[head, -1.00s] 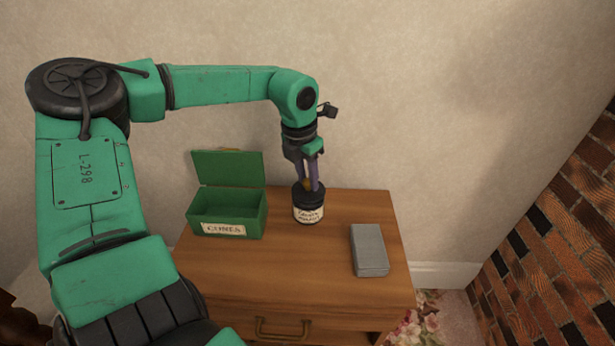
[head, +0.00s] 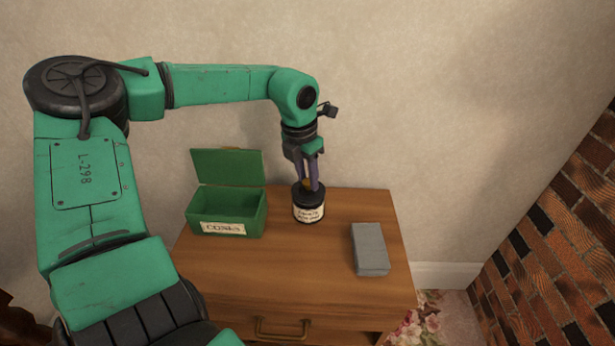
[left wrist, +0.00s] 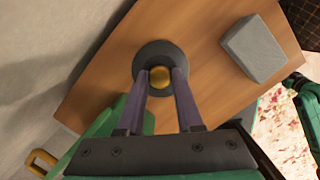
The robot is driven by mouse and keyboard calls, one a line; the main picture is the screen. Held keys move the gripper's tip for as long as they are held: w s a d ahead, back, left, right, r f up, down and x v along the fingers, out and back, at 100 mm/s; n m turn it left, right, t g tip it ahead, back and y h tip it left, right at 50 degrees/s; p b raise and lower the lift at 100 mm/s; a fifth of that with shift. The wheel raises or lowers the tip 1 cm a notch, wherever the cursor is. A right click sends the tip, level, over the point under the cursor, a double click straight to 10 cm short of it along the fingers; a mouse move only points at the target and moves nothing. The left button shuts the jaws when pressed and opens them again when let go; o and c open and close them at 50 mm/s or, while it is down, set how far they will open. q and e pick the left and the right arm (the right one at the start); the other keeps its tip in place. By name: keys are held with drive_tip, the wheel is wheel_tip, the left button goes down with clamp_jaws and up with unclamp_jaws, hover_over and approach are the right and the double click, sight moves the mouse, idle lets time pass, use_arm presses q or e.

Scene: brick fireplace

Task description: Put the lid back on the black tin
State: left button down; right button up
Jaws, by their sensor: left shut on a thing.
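The black tin (head: 309,211) with a cream paper label stands upright on the wooden cabinet top. Its dark round lid (left wrist: 174,54) with a brass knob (left wrist: 160,77) shows in the left wrist view. In the head view the lid sits at the tin's mouth; I cannot tell whether it is fully seated. My left gripper (head: 314,187) points down over the tin. It is shut on the lid's knob, with a purple finger on each side (left wrist: 163,85). The tin's body is hidden under the lid in the wrist view. My right gripper is not in view.
An open green box (head: 239,215) with a paper label and raised lid stands left of the tin. A grey block (head: 370,249) lies to the right; it also shows in the left wrist view (left wrist: 254,48). The cabinet top (head: 290,262) is clear in front. A wall stands behind.

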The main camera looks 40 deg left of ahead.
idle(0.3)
use_arm(q)
drive_tip(key=shift+c, duration=2.4)
unclamp_jaws()
drive_tip(key=o, duration=0.5)
drive_tip(key=shift+r+p, duration=2.45)
drive_tip(key=shift+r, duration=1.1)
clamp_jaws()
